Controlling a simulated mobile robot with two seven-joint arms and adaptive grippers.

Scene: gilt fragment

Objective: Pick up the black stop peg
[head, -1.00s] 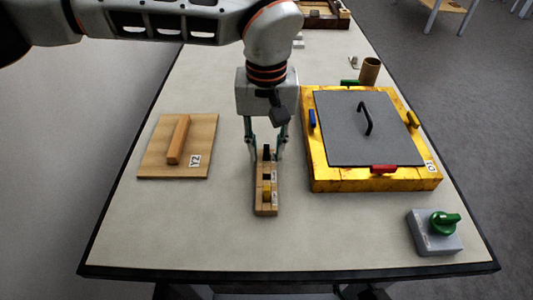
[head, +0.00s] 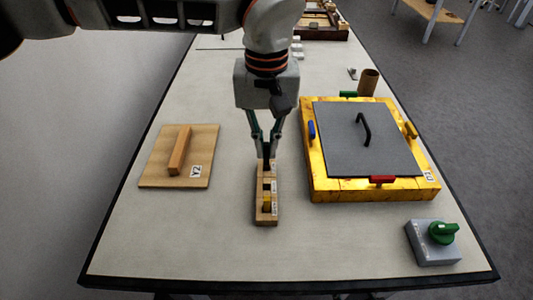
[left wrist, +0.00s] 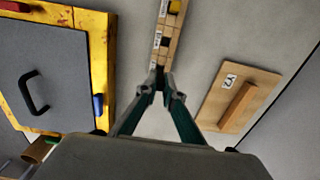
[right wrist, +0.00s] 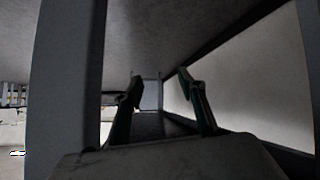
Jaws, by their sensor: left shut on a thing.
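The black stop peg (head: 266,163) stands at the far end of a narrow wooden rack (head: 266,220) in the middle of the table. My left gripper (head: 266,158) points down over that end, its fingers closed on the peg. Its fingertips hide much of the peg, and I cannot tell whether it is still seated. The left wrist view shows the closed fingertips (left wrist: 161,80) at the rack's end. A yellow peg (head: 267,207) is near the rack's other end. My right gripper (right wrist: 157,80) shows only in the right wrist view, open and empty.
A yellow box (head: 350,193) with a grey lid (head: 345,140), black handle and coloured side pieces stands right of the rack. A wooden board (head: 155,165) with a bar lies left. A grey block with a green knob (head: 442,232) is front right. A brown cup (head: 368,82) stands behind the box.

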